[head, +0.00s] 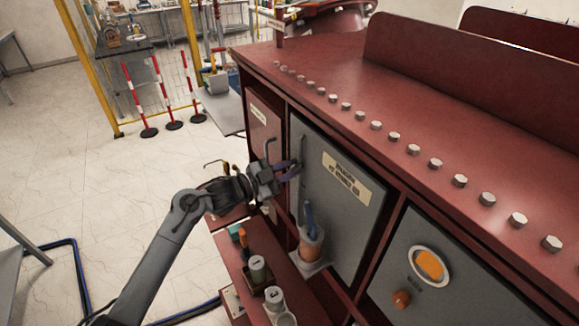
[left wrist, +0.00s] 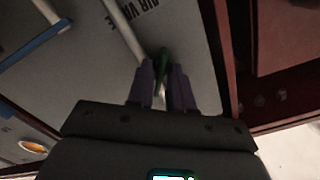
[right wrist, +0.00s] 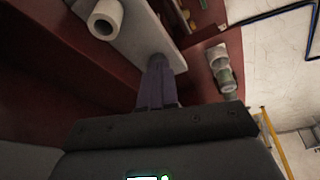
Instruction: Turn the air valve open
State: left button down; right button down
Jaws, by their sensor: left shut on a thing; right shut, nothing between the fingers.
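The air valve's grey panel (head: 345,215), with a cream label, is on the front of the red cabinet. In the left wrist view, the panel (left wrist: 85,65) shows part of the lettering "AIR VA". My left gripper (head: 293,170) reaches in from the left at the panel's left side. It also shows in the left wrist view (left wrist: 162,85), its purple fingers shut on a dark greenish piece, apparently the valve handle (left wrist: 162,58). The fingers hide much of this piece. My right gripper (right wrist: 157,80) is shut and empty, pointing at a pale grey surface. I cannot make it out in the head view.
An orange holder (head: 311,247) with a blue-handled tool stands before the panel. Small containers (head: 259,268) sit on the red ledge. An orange knob (head: 429,265) is on the right panel. A white roll-like part (right wrist: 105,18) shows in the right wrist view.

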pick_arm(q)
jog(key=n+p, duration=0.2)
jog(key=n, duration=0.3)
jog(key=shift+r, duration=0.1)
jog(key=shift+n+p, duration=0.35)
jog(key=shift+n, duration=0.75)
jog(key=c, duration=1.3)
grip_release()
jog(key=shift+a, duration=0.1)
